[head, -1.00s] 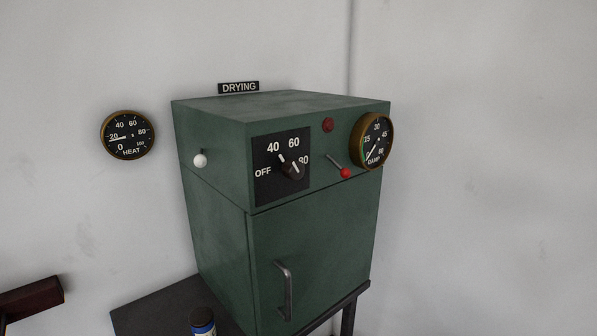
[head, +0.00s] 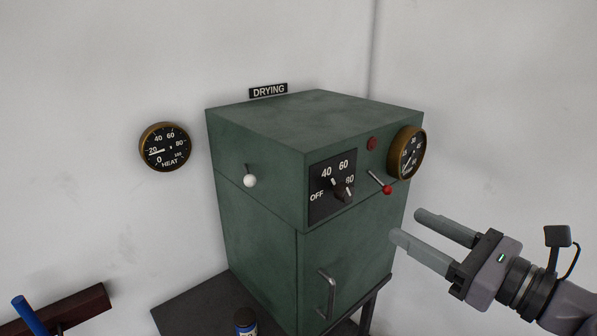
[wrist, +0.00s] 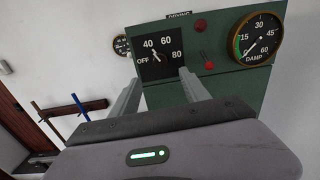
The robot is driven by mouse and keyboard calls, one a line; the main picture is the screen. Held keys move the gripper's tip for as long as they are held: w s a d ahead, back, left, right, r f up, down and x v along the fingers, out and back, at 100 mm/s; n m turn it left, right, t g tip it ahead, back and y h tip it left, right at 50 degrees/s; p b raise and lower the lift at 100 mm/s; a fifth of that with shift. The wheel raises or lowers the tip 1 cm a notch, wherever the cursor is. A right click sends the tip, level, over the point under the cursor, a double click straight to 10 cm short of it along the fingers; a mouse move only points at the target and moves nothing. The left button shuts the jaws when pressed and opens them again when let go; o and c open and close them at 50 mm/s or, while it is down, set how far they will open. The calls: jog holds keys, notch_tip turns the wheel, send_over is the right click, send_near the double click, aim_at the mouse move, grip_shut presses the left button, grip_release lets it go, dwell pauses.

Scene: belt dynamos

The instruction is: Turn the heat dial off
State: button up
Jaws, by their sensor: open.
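The heat dial (head: 342,191) is a dark knob with a white pointer on a black plate marked OFF, 40, 60 and 80, on the front of the green drying cabinet (head: 262,217). Its pointer leans up and left, toward the 40. My gripper (head: 408,225) is open and empty, to the right of and lower than the dial in the head view, apart from it. In the wrist view the dial (wrist: 156,76) shows between the two fingertips, beyond them, its lower part hard to make out.
A red-tipped lever (head: 387,189), a red lamp (head: 372,143) and the DAMP gauge (head: 407,153) sit right of the dial. A white-knobbed lever (head: 250,181) is on the left side. The HEAT gauge (head: 165,147) hangs on the wall, needle near 20. A bottle (head: 245,321) stands below.

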aim_at(350, 194)
jog(key=x, duration=1.4)
jog(key=shift+s, duration=0.1)
grip_shut()
